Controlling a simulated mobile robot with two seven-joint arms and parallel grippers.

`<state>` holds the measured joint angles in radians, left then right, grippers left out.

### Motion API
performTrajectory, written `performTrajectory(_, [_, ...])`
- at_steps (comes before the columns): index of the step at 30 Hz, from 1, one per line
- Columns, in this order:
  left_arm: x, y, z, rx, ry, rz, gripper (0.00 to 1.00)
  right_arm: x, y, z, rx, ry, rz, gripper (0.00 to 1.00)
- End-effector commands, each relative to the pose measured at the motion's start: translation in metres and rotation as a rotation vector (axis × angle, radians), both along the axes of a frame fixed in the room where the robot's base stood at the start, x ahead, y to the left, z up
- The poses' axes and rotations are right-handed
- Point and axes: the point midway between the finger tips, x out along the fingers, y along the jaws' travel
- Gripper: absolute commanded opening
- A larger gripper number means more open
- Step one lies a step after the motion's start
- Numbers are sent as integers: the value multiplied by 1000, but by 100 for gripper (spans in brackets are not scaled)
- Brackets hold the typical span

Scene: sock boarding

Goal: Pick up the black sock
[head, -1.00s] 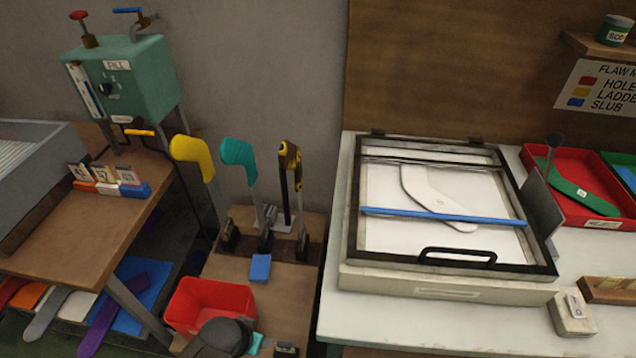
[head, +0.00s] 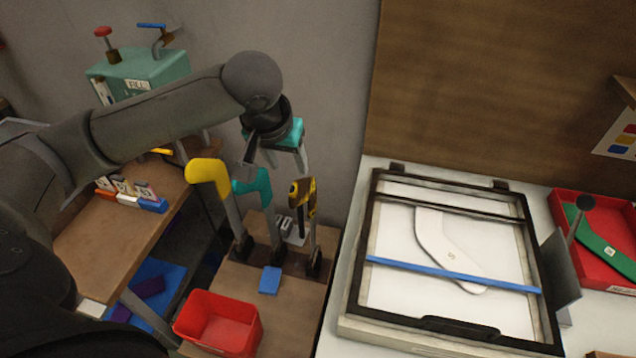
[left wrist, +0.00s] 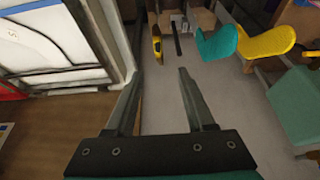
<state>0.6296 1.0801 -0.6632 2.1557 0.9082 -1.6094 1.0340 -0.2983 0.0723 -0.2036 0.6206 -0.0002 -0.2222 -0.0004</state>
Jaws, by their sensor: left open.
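I see no plainly sock-shaped black thing. A narrow black strip (head: 297,216) stands beside a yellow-and-black piece (head: 311,192) at the right end of the row of forms; I cannot tell whether it is the black sock. The strip also shows in the left wrist view (left wrist: 177,40), beyond the fingers. My left gripper (head: 275,160) is open and empty, pointing down above and behind the teal form. In the left wrist view its fingers (left wrist: 160,74) are spread with nothing between them. My right gripper is not in view.
A yellow form (head: 208,172) and a teal form (head: 254,183) stand on posts below my left gripper. A red bin (head: 219,308) and a blue block (head: 270,280) sit in front. A framed light box (head: 375,230) holding a white form stands on the right.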

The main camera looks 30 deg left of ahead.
Motion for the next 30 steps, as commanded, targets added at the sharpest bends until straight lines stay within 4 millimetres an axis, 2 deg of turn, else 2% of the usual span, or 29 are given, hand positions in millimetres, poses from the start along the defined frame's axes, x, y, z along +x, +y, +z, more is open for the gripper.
performTrajectory(3, [4,2,-16,-1,6,4,54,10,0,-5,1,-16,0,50])
performTrajectory(12, [28,7,-74,-1,3,3,54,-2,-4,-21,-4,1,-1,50])
performTrajectory(22, [38,8,-100,-1,1,2,54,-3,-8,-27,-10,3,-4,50])
performTrajectory(30, [51,9,-136,1,0,1,54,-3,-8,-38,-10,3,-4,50])
